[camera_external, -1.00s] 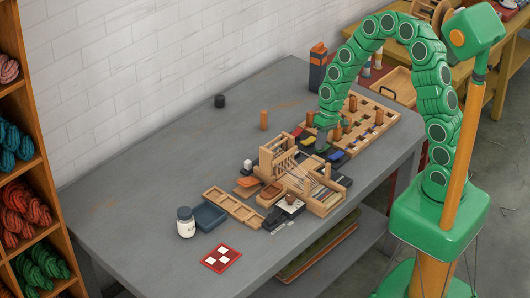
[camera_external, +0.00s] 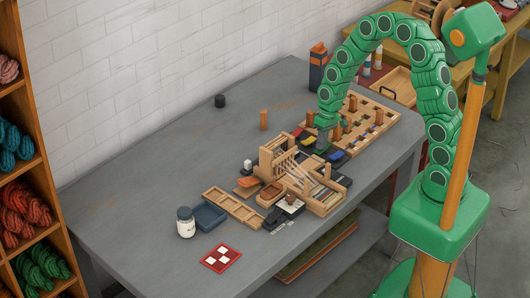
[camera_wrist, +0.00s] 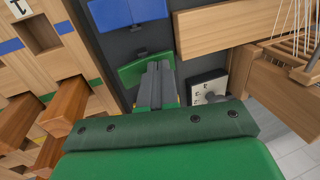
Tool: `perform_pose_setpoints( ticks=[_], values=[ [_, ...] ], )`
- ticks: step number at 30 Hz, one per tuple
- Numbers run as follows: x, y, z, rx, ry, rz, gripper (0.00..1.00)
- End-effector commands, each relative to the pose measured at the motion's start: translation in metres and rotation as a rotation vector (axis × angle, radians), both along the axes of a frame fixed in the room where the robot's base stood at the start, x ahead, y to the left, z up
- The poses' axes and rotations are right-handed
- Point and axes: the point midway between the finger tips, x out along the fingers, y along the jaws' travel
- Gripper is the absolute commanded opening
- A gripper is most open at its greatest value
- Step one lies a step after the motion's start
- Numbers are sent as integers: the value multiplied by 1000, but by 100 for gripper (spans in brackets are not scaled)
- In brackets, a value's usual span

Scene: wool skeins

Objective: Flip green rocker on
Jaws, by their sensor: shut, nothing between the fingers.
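The green rocker (camera_wrist: 142,70) is a flat green plate on a dark panel in the wrist view, just beyond my fingertips. My gripper (camera_wrist: 160,66) is shut and empty. Its grey fingers point at the green rocker and overlap its near edge in the picture; I cannot tell whether they touch it. The rocker's tilt is hard to read, and part of it is hidden behind the fingers. In the external view my gripper (camera_external: 323,147) is low over the row of coloured rockers and hides part of it.
A blue rocker (camera_wrist: 128,12) sits beyond the green one; a red rocker (camera_external: 299,131) shows in the external view. The pegged wooden board (camera_wrist: 28,75) is close on the left. A wooden loom (camera_external: 283,160) stands near my gripper. The table's left part is mostly clear.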

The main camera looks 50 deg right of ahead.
Motion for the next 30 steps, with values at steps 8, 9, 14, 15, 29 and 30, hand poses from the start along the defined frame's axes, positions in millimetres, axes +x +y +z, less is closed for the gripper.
perform_pose_setpoints(
  ticks=[8,9,14,15,29,30],
  values=[
    [0,-7,2,0,0,-1,0],
    [0,-7,2,0,0,-1,0],
    [0,-7,2,0,0,-1,0],
    [0,-7,2,0,0,-1,0],
    [1,-7,47,0,-4,-1,0],
    [2,-7,54,1,-6,-2,0]
  ],
)
